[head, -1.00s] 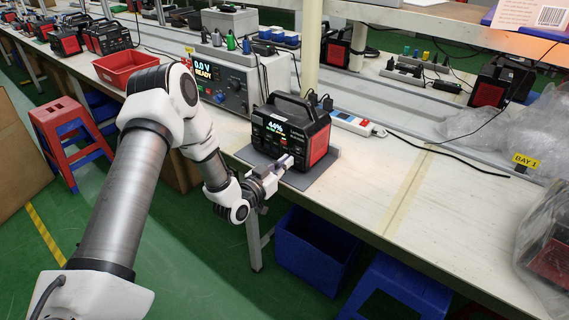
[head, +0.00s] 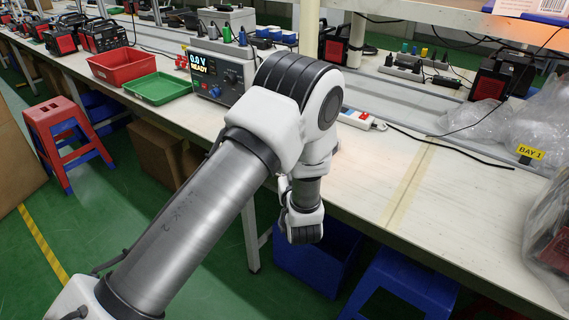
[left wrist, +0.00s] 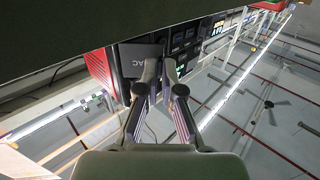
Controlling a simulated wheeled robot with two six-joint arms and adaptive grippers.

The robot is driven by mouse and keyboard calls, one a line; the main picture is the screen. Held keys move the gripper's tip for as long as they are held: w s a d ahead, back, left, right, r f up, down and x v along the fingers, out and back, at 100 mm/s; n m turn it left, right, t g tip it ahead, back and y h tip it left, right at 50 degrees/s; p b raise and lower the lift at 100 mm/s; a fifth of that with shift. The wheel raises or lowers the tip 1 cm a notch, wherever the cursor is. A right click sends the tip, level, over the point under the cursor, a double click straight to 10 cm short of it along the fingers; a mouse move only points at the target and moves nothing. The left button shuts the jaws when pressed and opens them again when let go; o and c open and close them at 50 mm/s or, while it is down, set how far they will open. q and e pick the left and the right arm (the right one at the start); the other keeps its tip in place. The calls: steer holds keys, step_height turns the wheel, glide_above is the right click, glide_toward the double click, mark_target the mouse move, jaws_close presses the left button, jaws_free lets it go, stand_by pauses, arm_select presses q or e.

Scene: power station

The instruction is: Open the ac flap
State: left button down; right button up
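In the left wrist view the power station's front (left wrist: 190,38) shows at a tilt, with a red side (left wrist: 99,68) and dark sockets and buttons. The grey AC flap (left wrist: 135,58), marked "AC", looks shut on that front. My left gripper (left wrist: 159,72) is at the flap's edge, its two fingers a narrow gap apart with nothing seen between them. I cannot tell whether a fingertip touches the flap. In the head view my left arm hides the power station and the left gripper. My right gripper is in neither view.
A red tray (head: 122,66) and a green tray (head: 158,88) stand on the bench left of a tester reading "READY" (head: 222,75). A white power strip (head: 362,120) lies behind my arm. The bench (head: 395,190) to the right is mostly clear.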

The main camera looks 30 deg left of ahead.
arm_select(q)
steer(key=n+g+y, duration=0.1)
steer(key=g, duration=0.1)
steer(key=d+n+g+y, duration=0.1)
steer(key=n+g+y, duration=0.1)
steer(key=d+n+g+y, duration=0.1)
steer(key=g, duration=0.1)
steer(key=shift+w+d+n+y, duration=0.1)
steer(key=shift+d+n+y, duration=0.05)
steer(key=shift+n+y, duration=0.2)
steer(key=shift+p, duration=0.3)
steer(key=c, duration=1.3)
jaws_free()
steer(key=shift+c, duration=0.2)
step_height(320, 180, up, 10)
